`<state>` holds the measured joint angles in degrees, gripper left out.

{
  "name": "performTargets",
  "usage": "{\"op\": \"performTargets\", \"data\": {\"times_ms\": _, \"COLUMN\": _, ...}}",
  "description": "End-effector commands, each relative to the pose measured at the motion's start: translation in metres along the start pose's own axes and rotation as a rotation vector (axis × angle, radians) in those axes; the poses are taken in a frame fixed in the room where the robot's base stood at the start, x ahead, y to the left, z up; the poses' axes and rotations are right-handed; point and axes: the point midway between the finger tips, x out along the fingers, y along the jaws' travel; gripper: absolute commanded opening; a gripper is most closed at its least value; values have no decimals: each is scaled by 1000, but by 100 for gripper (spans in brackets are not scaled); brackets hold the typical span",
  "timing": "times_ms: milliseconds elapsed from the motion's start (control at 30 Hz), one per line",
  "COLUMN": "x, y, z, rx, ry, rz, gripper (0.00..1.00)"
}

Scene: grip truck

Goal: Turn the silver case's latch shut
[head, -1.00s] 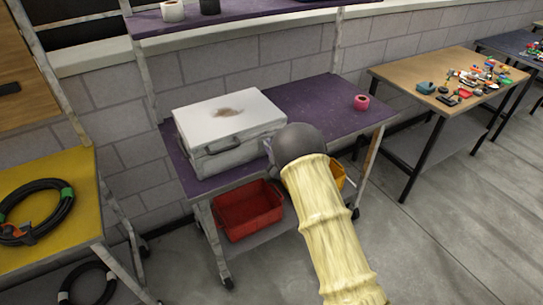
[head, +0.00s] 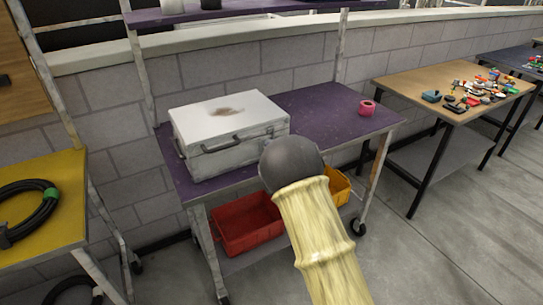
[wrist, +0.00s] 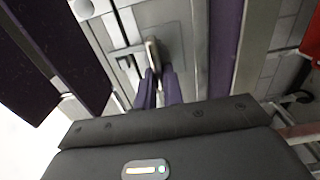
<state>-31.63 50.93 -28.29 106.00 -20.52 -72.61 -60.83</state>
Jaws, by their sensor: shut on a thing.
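The silver case (head: 205,160), with a rust stain on its lid, sits closed on the purple top of a cart, with a handle on its front. In the wrist view its grey front face (wrist: 182,42) fills the upper middle. A small pale latch (wrist: 152,54) stands out from that face. My gripper (wrist: 159,72) has its two purple fingers close together at the latch, shut on it. In the head view my dark wrist and yellow sleeve hide the fingers and latch. I cannot tell how far the latch is turned.
The purple cart top (head: 325,112) is clear right of the case except for a pink tape roll (head: 367,107). A red bin (head: 245,222) and a yellow bin (head: 337,187) are on the lower shelf. A yellow table (head: 45,205) stands left, a cluttered wooden table (head: 415,83) right.

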Motion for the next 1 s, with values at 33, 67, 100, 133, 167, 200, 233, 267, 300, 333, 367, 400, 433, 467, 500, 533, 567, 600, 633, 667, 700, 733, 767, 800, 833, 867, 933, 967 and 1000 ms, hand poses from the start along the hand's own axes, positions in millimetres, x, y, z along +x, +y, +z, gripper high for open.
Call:
{"op": "performTargets", "data": {"times_ms": 33, "x": 0, "y": -2, "z": -1, "rx": -7, "ry": 2, "rz": -4, "gripper": 0}}
{"op": "performTargets", "data": {"times_ms": 67, "x": 0, "y": -2, "z": -1, "rx": -9, "ry": 2, "rz": -4, "gripper": 0}}
{"op": "performTargets", "data": {"times_ms": 100, "x": 0, "y": -2, "z": -1, "rx": -12, "ry": 2, "rz": -4, "gripper": 0}}
{"op": "performTargets", "data": {"times_ms": 133, "x": 0, "y": -2, "z": -1, "rx": -13, "ry": 2, "rz": -4, "gripper": 0}}
{"op": "performTargets", "data": {"times_ms": 167, "x": 0, "y": -2, "z": -1, "rx": -13, "ry": 2, "rz": -5, "gripper": 0}}
{"op": "performTargets", "data": {"times_ms": 200, "x": 0, "y": -2, "z": -1, "rx": -13, "ry": 2, "rz": -5, "gripper": 0}}
{"op": "performTargets", "data": {"times_ms": 233, "x": 0, "y": -2, "z": -1, "rx": -13, "ry": 2, "rz": -5, "gripper": 0}}
{"op": "performTargets", "data": {"times_ms": 267, "x": 0, "y": -2, "z": -1, "rx": -13, "ry": 2, "rz": -5, "gripper": 0}}
{"op": "performTargets", "data": {"times_ms": 300, "x": 0, "y": -2, "z": -1, "rx": -13, "ry": 2, "rz": -5, "gripper": 0}}
{"op": "performTargets", "data": {"times_ms": 333, "x": 0, "y": -2, "z": -1, "rx": -13, "ry": 2, "rz": -5, "gripper": 0}}
{"op": "performTargets", "data": {"times_ms": 367, "x": 0, "y": -2, "z": -1, "rx": -13, "ry": 2, "rz": -5, "gripper": 0}}
{"op": "performTargets", "data": {"times_ms": 400, "x": 0, "y": -2, "z": -1, "rx": -13, "ry": 2, "rz": -5, "gripper": 0}}
{"op": "performTargets", "data": {"times_ms": 433, "x": 0, "y": -2, "z": -1, "rx": -13, "ry": 2, "rz": -6, "gripper": 11}}
{"op": "performTargets", "data": {"times_ms": 467, "x": 0, "y": -2, "z": -1, "rx": -12, "ry": 2, "rz": -5, "gripper": 17}}
{"op": "performTargets", "data": {"times_ms": 500, "x": 0, "y": -2, "z": -1, "rx": -12, "ry": 2, "rz": -5, "gripper": 25}}
{"op": "performTargets", "data": {"times_ms": 533, "x": 0, "y": -2, "z": -1, "rx": -12, "ry": 2, "rz": -5, "gripper": 31}}
{"op": "performTargets", "data": {"times_ms": 567, "x": 0, "y": -2, "z": -1, "rx": -12, "ry": 2, "rz": -4, "gripper": 31}}
{"op": "performTargets", "data": {"times_ms": 600, "x": 0, "y": -2, "z": -1, "rx": -12, "ry": 1, "rz": -4, "gripper": 31}}
{"op": "performTargets", "data": {"times_ms": 633, "x": 0, "y": -2, "z": -1, "rx": -12, "ry": 1, "rz": -4, "gripper": 31}}
{"op": "performTargets", "data": {"times_ms": 667, "x": 0, "y": -1, "z": -1, "rx": -12, "ry": 1, "rz": -3, "gripper": 31}}
{"op": "performTargets", "data": {"times_ms": 700, "x": 0, "y": -1, "z": 0, "rx": -12, "ry": 1, "rz": -3, "gripper": 31}}
{"op": "performTargets", "data": {"times_ms": 733, "x": 0, "y": -1, "z": 0, "rx": -12, "ry": 1, "rz": -3, "gripper": 31}}
{"op": "performTargets", "data": {"times_ms": 767, "x": 0, "y": -1, "z": 0, "rx": -11, "ry": 1, "rz": -3, "gripper": 31}}
{"op": "performTargets", "data": {"times_ms": 800, "x": 0, "y": -1, "z": 0, "rx": -11, "ry": 1, "rz": -3, "gripper": 31}}
{"op": "performTargets", "data": {"times_ms": 833, "x": -1, "y": -1, "z": 0, "rx": -11, "ry": 1, "rz": -2, "gripper": 31}}
{"op": "performTargets", "data": {"times_ms": 867, "x": -1, "y": -1, "z": 0, "rx": -11, "ry": 0, "rz": -3, "gripper": 31}}
{"op": "performTargets", "data": {"times_ms": 933, "x": -4, "y": -1, "z": 0, "rx": -11, "ry": 0, "rz": -3, "gripper": 31}}
{"op": "performTargets", "data": {"times_ms": 967, "x": -6, "y": -1, "z": 0, "rx": -11, "ry": 0, "rz": -4, "gripper": 31}}
{"op": "performTargets", "data": {"times_ms": 1000, "x": -10, "y": -2, "z": 0, "rx": -11, "ry": -1, "rz": -4, "gripper": 31}}
